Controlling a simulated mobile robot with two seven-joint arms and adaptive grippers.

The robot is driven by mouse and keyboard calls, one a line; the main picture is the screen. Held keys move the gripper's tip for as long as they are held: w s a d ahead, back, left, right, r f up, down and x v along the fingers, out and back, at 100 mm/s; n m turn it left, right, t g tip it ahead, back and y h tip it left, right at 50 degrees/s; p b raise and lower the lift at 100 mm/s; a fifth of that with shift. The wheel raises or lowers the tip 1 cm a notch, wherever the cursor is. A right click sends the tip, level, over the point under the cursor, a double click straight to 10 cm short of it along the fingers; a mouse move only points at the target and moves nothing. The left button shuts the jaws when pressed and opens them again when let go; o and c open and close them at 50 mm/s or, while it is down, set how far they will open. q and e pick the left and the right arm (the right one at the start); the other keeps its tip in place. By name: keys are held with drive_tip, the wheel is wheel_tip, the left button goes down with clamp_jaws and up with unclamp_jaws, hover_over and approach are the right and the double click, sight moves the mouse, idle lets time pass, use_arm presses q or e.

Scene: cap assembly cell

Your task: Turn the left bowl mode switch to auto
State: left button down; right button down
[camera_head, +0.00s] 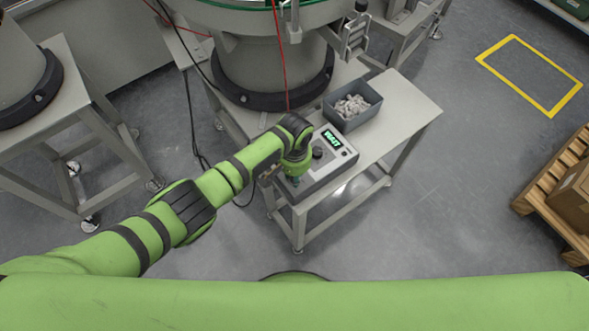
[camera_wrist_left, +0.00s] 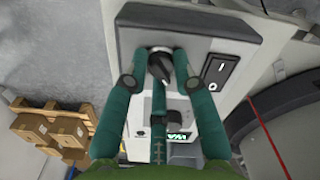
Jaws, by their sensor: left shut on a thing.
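The control box (camera_head: 335,165) stands on a grey table below the bowl feeder. In the left wrist view its face (camera_wrist_left: 205,40) carries a black rotary switch (camera_wrist_left: 159,65). My left gripper (camera_wrist_left: 161,75) is shut on this switch, with teal fingers around it. The fingers partly cover the switch, and I cannot read its position marks. In the head view, my left gripper (camera_head: 294,183) is at the near left end of the box and hides the switch there. My right gripper is in neither view.
The box has a green-lit display (camera_head: 331,139), a black knob (camera_head: 317,153) and a black rocker switch (camera_wrist_left: 217,71). A grey bin of pale parts (camera_head: 352,107) stands behind it. A pallet with cartons (camera_head: 570,195) is at the right. The floor between is clear.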

use_arm(q)
drive_tip(key=shift+n+p, duration=0.5)
drive_tip(key=shift+n, duration=0.6)
drive_tip(key=shift+w, duration=0.1)
drive_tip(key=c, duration=1)
unclamp_jaws()
drive_tip(key=shift+r, duration=0.15)
wheel_tip(320, 180, up, 12)
